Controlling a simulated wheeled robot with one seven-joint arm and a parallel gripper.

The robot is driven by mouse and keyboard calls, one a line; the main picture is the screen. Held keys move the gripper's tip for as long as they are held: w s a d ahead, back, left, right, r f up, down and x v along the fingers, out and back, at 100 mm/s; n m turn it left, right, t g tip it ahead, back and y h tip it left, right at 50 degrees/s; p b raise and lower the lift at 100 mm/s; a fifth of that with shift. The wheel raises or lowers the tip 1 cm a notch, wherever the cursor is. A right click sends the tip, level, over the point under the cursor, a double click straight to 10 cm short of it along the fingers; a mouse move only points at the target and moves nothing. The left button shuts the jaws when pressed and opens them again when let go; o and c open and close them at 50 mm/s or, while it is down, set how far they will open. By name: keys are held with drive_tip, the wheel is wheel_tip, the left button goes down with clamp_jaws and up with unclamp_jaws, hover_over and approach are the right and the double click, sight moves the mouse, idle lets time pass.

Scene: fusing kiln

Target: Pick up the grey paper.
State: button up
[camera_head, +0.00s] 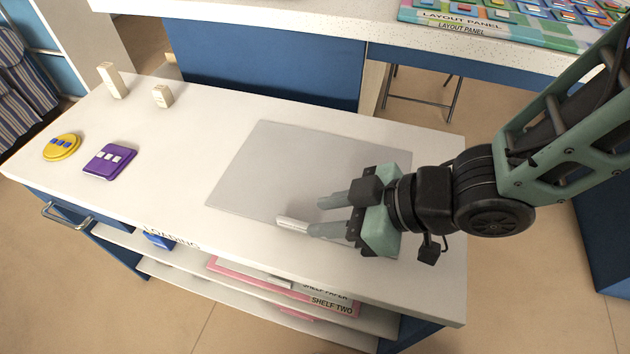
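The grey paper (265,165) lies flat on the white worktop, right of its middle. A small pale strip (292,223) sits at its front edge, close to the fingertips; I cannot tell whether it is part of the paper. My gripper (316,216) reaches in from the right over the paper's front right part, its fingers pointing left. The two fingers are apart, and I see nothing held between them. The gripper and wrist hide part of the paper's right side. I cannot tell whether the fingertips touch the paper.
A yellow disc (61,147), a purple tile (110,161) and two cream blocks (113,80) (161,96) stand on the left of the white worktop (190,135). Shelves below hold pink and white sheets (290,284). A second table with a layout panel (470,22) is behind.

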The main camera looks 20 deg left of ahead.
sight(297, 222)
drive_tip(key=shift+f+b+x, duration=0.25)
drive_tip(key=shift+b+x, duration=0.45)
drive_tip(key=shift+x, duration=2.35)
drive_tip(key=shift+w+d, duration=0.1)
drive_tip(key=shift+d, duration=0.1)
clamp_jaws()
